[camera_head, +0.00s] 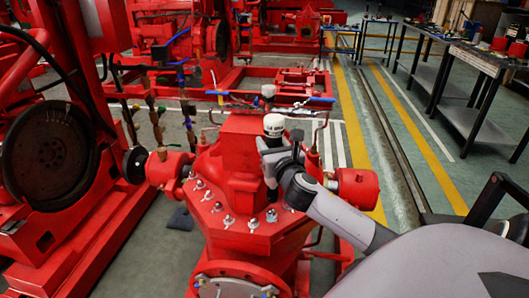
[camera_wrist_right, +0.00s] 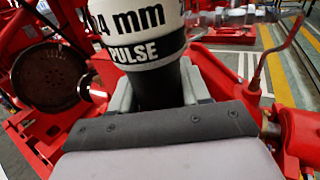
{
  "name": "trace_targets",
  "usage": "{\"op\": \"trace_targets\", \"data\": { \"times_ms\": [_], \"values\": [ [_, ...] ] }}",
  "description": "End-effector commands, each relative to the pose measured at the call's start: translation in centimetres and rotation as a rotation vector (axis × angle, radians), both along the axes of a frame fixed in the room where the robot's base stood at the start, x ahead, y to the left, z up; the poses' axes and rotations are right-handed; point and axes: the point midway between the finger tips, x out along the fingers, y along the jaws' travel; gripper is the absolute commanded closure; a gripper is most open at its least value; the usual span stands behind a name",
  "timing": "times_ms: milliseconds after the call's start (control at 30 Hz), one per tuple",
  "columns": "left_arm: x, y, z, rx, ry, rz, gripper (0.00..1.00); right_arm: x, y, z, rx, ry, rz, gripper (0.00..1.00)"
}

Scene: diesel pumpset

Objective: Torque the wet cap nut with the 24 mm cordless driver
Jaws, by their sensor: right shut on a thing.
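The cordless driver (camera_head: 273,125) is white and black and stands upright above the red pump casing. In the right wrist view, the driver (camera_wrist_right: 150,40) shows the printing "24 mm PULSE". My right gripper (camera_head: 278,157) is shut around the dark body of the driver. The driver's dark lower end points down towards the casing's flange, and I cannot tell whether it touches a nut. Several cap nuts sit around the flange; one darker cap nut (camera_head: 272,215) is at the front right, just below the driver. I cannot tell which nut is wet. My left gripper is not in view.
The red pump casing (camera_head: 240,190) has pipes and gauges close behind the driver. A red engine with a dark flywheel (camera_head: 48,157) stands at the left. Workbenches (camera_head: 470,62) with tools line the far right. The floor aisle with yellow lines (camera_head: 412,125) is clear.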

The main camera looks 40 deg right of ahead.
Motion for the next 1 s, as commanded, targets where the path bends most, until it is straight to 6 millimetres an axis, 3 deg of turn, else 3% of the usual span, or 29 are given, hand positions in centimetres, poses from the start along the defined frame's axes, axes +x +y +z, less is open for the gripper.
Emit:
{"op": "trace_targets", "data": {
  "times_ms": [567,767,1000],
  "values": [
    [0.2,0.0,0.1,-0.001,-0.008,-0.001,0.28,0.2,-1.0,0.3,-0.005,-0.009,-0.016,1.0],
    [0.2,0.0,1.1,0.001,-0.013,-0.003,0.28,0.2,-1.0,0.6,-0.005,-0.007,-0.016,1.0],
    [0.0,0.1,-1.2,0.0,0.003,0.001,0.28,0.2,-1.0,-2.3,-0.005,-0.008,-0.017,1.0]
  ]
}}
